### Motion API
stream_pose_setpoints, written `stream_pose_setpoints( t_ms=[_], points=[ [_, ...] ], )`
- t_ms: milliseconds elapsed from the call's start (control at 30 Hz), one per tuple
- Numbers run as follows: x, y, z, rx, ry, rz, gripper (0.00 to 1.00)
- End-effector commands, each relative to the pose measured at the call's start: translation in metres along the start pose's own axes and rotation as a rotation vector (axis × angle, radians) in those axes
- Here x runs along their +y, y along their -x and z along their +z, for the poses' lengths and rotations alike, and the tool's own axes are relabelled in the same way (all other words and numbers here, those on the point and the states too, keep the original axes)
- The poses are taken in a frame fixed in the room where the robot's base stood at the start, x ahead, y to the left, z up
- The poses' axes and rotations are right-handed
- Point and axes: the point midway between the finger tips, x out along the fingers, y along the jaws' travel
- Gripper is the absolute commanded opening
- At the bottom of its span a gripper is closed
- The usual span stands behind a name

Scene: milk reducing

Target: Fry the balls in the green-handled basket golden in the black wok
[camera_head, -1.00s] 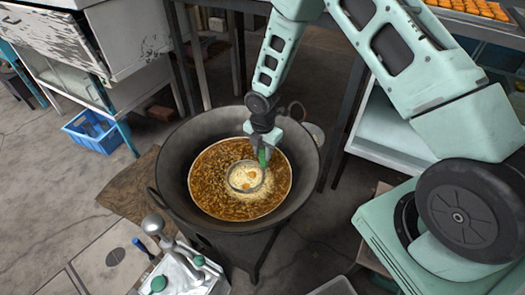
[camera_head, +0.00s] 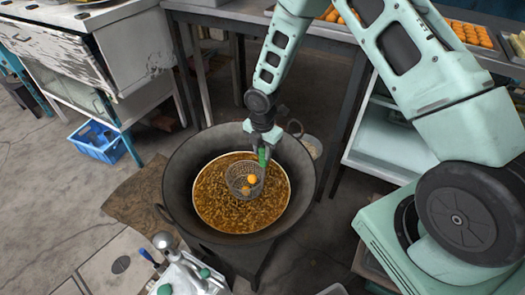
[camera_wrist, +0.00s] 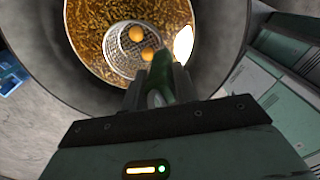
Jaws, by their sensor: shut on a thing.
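My gripper (camera_head: 264,148) is shut on the green handle (camera_head: 262,158) of the wire basket (camera_head: 234,178). The basket hangs inside the black wok (camera_head: 181,178), over the brown bubbling oil (camera_head: 225,212). Its mesh wall shows, but I cannot tell whether its bottom touches the oil. Two orange-golden balls (camera_head: 252,179) show in the basket. In the wrist view, the balls (camera_wrist: 136,33) lie in the round mesh basket (camera_wrist: 117,42), with the green handle (camera_wrist: 158,88) between my fingers (camera_wrist: 159,82).
Trays of orange balls (camera_head: 468,35) stand on the table at the back right. A blue crate (camera_head: 98,142) sits on the floor at left. A metal stand with a lever (camera_head: 178,270) is in front of the wok. A dark table leg (camera_head: 342,125) stands right of the wok.

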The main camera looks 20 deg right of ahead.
Motion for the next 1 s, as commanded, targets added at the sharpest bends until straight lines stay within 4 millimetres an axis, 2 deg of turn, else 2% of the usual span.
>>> stream_pose_setpoints(
  t_ms=[33, 800, 1000],
  points=[
    [0.001, 0.01, 0.0, 0.0, 0.0, 0.002, 0.03],
    [0.001, 0.081, 0.001, -0.001, 0.0, 0.002, 0.03],
    [0.001, 0.087, 0.0, 0.0, 0.0, 0.001, 0.03]
  ],
)
